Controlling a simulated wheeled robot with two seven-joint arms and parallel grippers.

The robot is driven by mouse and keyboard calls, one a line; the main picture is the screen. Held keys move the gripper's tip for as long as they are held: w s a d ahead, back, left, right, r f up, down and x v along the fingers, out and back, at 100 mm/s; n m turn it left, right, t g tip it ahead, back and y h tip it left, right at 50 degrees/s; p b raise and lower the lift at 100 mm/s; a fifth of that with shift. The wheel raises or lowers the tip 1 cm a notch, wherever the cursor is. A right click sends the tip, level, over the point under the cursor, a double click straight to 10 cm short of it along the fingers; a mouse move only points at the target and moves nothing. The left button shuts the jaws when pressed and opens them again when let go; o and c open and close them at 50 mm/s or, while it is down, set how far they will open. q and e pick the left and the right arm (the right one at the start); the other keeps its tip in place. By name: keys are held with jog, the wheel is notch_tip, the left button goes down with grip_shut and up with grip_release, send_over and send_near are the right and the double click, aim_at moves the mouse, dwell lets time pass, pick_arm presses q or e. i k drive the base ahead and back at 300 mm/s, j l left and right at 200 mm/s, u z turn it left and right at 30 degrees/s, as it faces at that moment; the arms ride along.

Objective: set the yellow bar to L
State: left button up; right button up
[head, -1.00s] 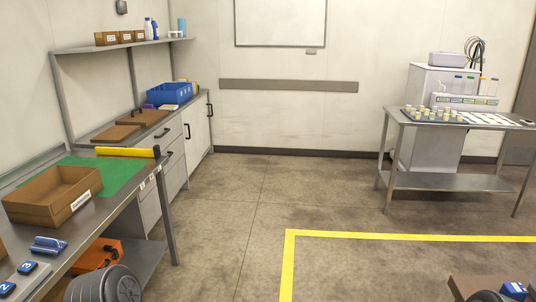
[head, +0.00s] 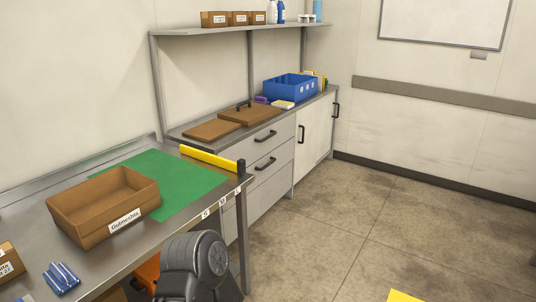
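The yellow bar (head: 208,158) lies along the far right end of the steel workbench (head: 190,231), beyond the green mat (head: 196,185). Its near end carries a black upright piece (head: 241,167) at the bench's front right corner. Several small white labels (head: 222,204) run along the bench's front edge; the black piece stands closest to the rightmost label (head: 238,190). The label letters are too small to read surely. A dark grey part of my arm shows low in the middle, in front of the bench. Neither gripper shows.
An open brown box (head: 84,219) stands partly on the mat. A blue object (head: 61,278) lies near the bench's front left. Beyond are a drawer counter (head: 262,186) with a blue crate (head: 290,88) and a shelf (head: 215,30).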

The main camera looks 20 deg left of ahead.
aim_at(239, 166)
jog(key=i+u, duration=0.3)
jog(key=u, duration=0.15)
jog(key=i+l+u, duration=0.15)
jog(key=i+u, duration=0.15)
jog(key=u, duration=0.15)
jog(key=i+l+u, duration=0.25)
jog(key=u, duration=0.15)
jog(key=i+l+u, duration=0.25)
jog(key=u, duration=0.2)
jog(key=i+l+u, duration=0.2)
jog(key=l+u, duration=0.25)
jog(key=i+l+u, duration=0.25)
jog(key=l+u, duration=0.25)
jog(key=l, duration=0.25)
